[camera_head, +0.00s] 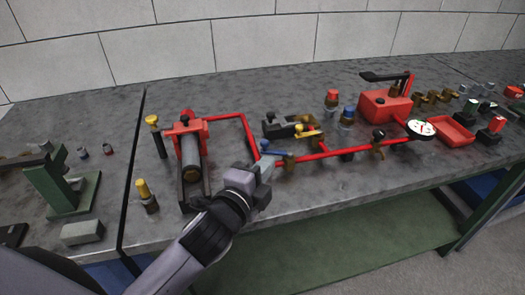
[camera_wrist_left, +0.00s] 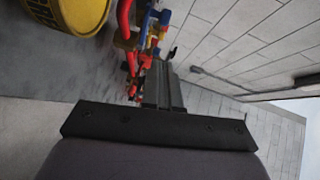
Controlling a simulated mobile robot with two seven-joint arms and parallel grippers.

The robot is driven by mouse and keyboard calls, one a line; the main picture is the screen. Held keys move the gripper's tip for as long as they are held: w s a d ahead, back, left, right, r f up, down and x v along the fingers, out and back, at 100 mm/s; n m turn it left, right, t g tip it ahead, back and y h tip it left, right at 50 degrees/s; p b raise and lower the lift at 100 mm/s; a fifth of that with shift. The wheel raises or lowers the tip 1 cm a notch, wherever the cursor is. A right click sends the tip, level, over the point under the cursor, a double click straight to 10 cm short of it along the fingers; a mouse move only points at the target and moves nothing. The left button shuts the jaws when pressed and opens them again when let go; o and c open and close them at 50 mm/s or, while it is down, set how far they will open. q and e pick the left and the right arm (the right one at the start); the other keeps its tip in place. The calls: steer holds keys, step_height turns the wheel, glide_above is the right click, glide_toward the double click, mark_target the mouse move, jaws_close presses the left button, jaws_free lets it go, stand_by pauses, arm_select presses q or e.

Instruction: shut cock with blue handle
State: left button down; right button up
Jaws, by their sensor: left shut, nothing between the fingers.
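The cock with the blue handle (camera_head: 271,151) sits on the red pipe (camera_head: 318,155) in the middle of the bench. Its blue lever lies roughly along the pipe in the head view. My left gripper (camera_head: 268,165) is shut and empty, with its tips close in front of and just below the blue handle. I cannot tell whether they touch it. In the left wrist view the shut fingers (camera_wrist_left: 160,84) point towards the red pipework, and a small blue part shows beyond them. My right gripper is not in view.
A cock with a yellow handle (camera_head: 306,131) stands just behind. A red-topped cylinder (camera_head: 190,150) is to the left, and a pressure gauge (camera_head: 421,128) and red box (camera_head: 386,105) are to the right. The bench front (camera_head: 330,185) is bare.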

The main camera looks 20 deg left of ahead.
mark_target(266, 144)
arm_select(q)
steer(key=w, duration=0.1)
steer(key=w+a, duration=0.1)
steer(key=w, duration=0.2)
steer(key=shift+w+a+f, duration=0.25)
steer(key=shift+a+f, duration=0.05)
steer(key=shift+f, duration=0.1)
steer(key=shift+w+a+f, duration=0.1)
steer(key=shift+w+a, duration=0.2)
steer(key=shift+w, duration=0.05)
steer(key=shift+w+a+p, duration=0.2)
steer(key=shift+p, duration=0.5)
steer(key=shift+w+a, duration=0.15)
